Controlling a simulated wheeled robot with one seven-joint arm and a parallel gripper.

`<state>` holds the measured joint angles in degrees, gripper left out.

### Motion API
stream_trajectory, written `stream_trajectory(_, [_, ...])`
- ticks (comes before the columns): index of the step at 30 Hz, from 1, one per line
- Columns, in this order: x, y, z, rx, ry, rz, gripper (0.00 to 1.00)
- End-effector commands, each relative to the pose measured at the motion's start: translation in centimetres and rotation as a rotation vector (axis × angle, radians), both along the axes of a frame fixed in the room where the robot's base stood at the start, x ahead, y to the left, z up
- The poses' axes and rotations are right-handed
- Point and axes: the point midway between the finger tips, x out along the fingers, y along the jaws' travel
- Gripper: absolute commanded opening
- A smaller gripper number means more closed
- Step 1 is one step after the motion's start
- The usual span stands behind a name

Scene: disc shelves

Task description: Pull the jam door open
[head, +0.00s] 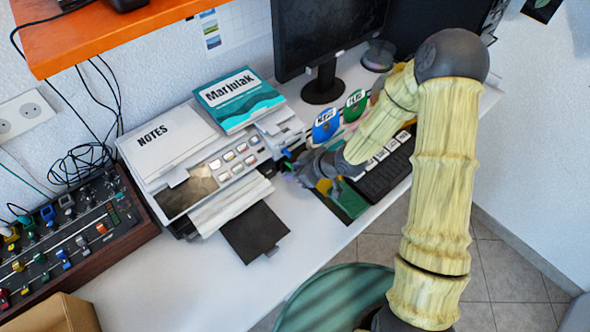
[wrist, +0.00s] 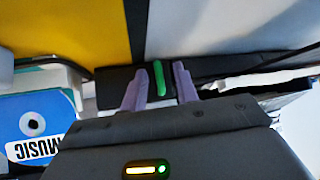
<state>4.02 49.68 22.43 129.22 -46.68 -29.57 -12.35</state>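The printer (head: 228,178) stands on the desk, its right end facing my arm. In the wrist view a bright green tab (wrist: 160,78) sits upright on a dark panel (wrist: 112,86), which looks like the jam door. My gripper (wrist: 159,92) is open, with one light purple finger on each side of the green tab and a visible gap to each. My gripper also shows at the printer's right end in the head view (head: 292,168). The door looks closed, though my gripper hides part of it in the head view.
A NOTES booklet (head: 165,137) and a Marjulak book (head: 238,98) lie on the printer. Labelled discs (head: 326,125), a keyboard (head: 386,170) and a monitor (head: 325,35) are right of it. A mixer (head: 70,245) stands left.

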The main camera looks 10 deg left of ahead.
Motion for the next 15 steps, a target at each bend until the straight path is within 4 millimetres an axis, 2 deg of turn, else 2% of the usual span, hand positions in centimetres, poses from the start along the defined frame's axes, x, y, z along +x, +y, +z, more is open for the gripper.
stream_trajectory(2, [0.01, -0.02, 0.01, 0.0, 0.0, 0.0, 0.3])
stream_trajectory(6, [-0.01, 0.0, 0.02, 0.0, 0.0, 0.0, 0.02])
stream_trajectory(7, [-0.01, 0.0, 0.02, 0.0, 0.0, 0.0, 0.0])
stream_trajectory(15, [-0.05, 0.11, 0.06, 0.001, 0.0, 0.003, 0.0])
